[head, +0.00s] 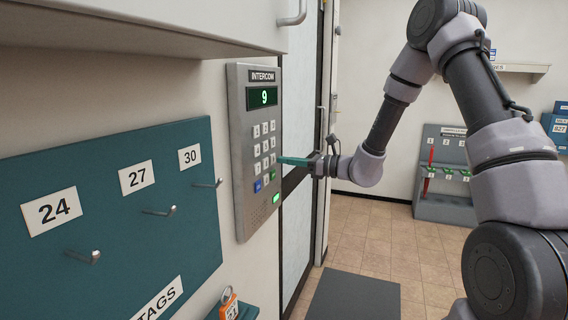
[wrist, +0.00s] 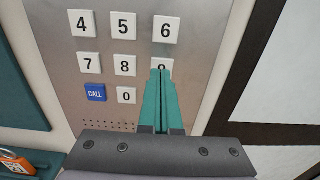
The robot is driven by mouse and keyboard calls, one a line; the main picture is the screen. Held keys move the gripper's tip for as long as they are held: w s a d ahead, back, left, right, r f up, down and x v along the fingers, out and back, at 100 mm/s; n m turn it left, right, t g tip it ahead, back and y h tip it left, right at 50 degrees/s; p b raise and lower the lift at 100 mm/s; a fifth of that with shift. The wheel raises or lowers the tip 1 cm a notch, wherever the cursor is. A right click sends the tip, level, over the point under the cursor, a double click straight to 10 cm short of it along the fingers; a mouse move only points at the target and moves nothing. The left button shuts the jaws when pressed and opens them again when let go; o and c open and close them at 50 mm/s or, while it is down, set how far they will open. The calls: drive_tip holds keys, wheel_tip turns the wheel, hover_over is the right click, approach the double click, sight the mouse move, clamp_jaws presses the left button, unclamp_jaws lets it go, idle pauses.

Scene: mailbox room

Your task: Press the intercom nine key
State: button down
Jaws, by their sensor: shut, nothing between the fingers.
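The grey metal intercom panel (head: 240,150) hangs on the wall at the centre left in the head view. Its green display (head: 263,97) reads 9, and a green light (head: 276,198) glows at its lower right. My gripper (head: 281,160) is shut and empty, its green fingers pointing at the right column of keys. In the wrist view the fingertips (wrist: 160,72) overlap the nine key (wrist: 163,63) and hide most of it. Whether they touch it I cannot tell. The six key (wrist: 165,30) is above, the eight key (wrist: 125,65) to the left.
A teal board (head: 110,210) with hooks and number labels is left of the intercom. A cabinet (head: 150,25) overhangs above. An orange padlock-like tag (head: 228,304) sits low on a teal ledge. The tiled floor (head: 375,240) to the right is mostly clear.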

drive_tip(key=v, duration=1.2)
drive_tip(key=shift+w, duration=0.15)
